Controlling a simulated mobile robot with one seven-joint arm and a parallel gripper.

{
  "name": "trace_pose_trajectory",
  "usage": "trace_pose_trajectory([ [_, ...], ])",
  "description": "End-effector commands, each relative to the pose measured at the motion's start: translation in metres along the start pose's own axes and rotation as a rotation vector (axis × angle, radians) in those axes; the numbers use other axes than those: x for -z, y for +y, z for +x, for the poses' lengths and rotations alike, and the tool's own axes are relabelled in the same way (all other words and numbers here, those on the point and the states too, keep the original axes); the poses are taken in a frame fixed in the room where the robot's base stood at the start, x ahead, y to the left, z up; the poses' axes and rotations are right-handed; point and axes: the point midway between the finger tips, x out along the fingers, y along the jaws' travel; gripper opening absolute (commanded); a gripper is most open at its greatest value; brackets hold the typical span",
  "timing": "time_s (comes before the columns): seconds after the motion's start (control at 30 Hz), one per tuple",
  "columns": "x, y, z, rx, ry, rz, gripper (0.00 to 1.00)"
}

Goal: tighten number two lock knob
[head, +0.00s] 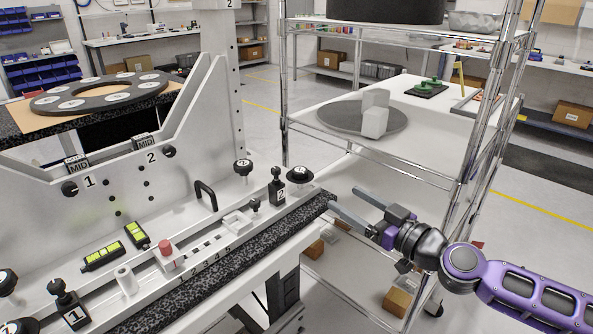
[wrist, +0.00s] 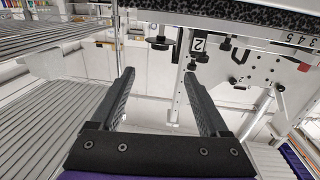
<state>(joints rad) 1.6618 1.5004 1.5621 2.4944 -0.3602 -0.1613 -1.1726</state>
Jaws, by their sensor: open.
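Near the right end of the fixture's front rail stands a black block marked 2 (head: 277,188), with a round black knob (head: 299,175) just to its right. Another black knob (head: 243,167) stands behind and left. On the upright plate, a black knob (head: 169,152) sits beside a printed 2. I cannot tell for certain which is the lock knob. My gripper (head: 343,201) is open and empty, right of the rail's end and apart from the knobs. In the wrist view, the 2 block (wrist: 198,44) and a round knob (wrist: 160,43) appear beyond the open fingers (wrist: 158,75).
A wire rack (head: 460,150) stands close behind and right of my gripper. The rail's dark speckled front edge (head: 215,265) lies left of it. A block marked 1 (head: 70,308), a red-topped part (head: 165,252) and a black handle (head: 206,195) are further left.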

Motion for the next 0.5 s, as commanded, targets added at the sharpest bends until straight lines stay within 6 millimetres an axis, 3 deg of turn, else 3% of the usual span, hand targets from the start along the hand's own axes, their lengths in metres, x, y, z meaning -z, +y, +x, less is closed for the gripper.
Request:
trace_pose_trajectory([
  [0.5, -0.001, -0.001, 0.090, 0.004, -0.001, 0.001, 0.79],
])
